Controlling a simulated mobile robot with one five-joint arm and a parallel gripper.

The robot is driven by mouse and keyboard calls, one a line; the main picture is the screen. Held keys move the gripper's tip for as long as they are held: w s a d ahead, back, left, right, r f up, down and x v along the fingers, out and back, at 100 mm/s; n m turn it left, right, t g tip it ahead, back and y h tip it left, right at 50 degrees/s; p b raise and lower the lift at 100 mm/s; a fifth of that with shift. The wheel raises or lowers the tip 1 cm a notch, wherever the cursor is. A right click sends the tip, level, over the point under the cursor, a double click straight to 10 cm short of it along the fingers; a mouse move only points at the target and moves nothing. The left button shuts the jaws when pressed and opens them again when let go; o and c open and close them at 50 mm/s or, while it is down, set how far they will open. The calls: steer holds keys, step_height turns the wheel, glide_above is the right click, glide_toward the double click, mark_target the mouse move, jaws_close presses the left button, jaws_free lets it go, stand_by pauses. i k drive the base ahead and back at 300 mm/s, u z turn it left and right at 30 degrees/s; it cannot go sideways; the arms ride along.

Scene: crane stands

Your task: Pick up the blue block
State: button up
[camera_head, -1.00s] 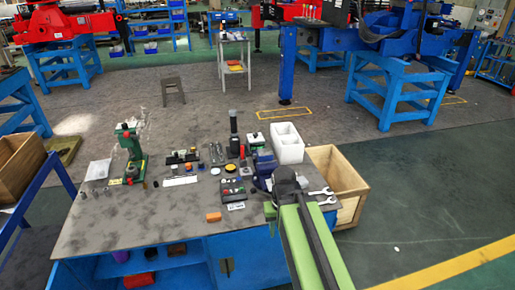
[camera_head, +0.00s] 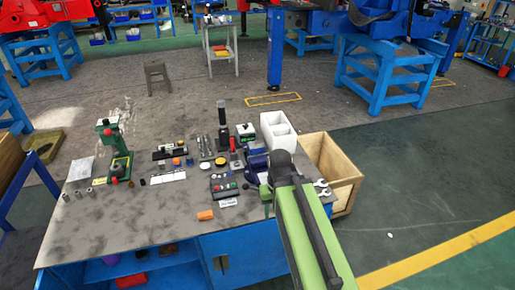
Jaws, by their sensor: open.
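A dark blue object (camera_head: 256,164) stands on the workbench (camera_head: 150,220) near its right side, partly hidden behind my arm; it looks like a vise. I cannot make out a separate blue block with certainty. My green arm reaches in from the lower right over the bench. My gripper (camera_head: 266,203) is at its end, small in view, open, pointing down just in front of the dark blue object. I see nothing held in it.
An orange block (camera_head: 205,215) lies near the bench's front edge. A green press (camera_head: 115,155) stands at left. A white bin (camera_head: 278,133), a wooden crate (camera_head: 343,173) and wrenches (camera_head: 322,188) are at right. The bench's front left is mostly clear.

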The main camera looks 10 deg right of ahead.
mark_target(256, 147)
steer(key=z, duration=0.2)
steer(key=k, duration=0.1)
steer(key=u, duration=3.95)
steer(key=k, duration=1.25)
steer(key=z, duration=1.65)
steer(key=i, duration=1)
steer(key=z, duration=0.05)
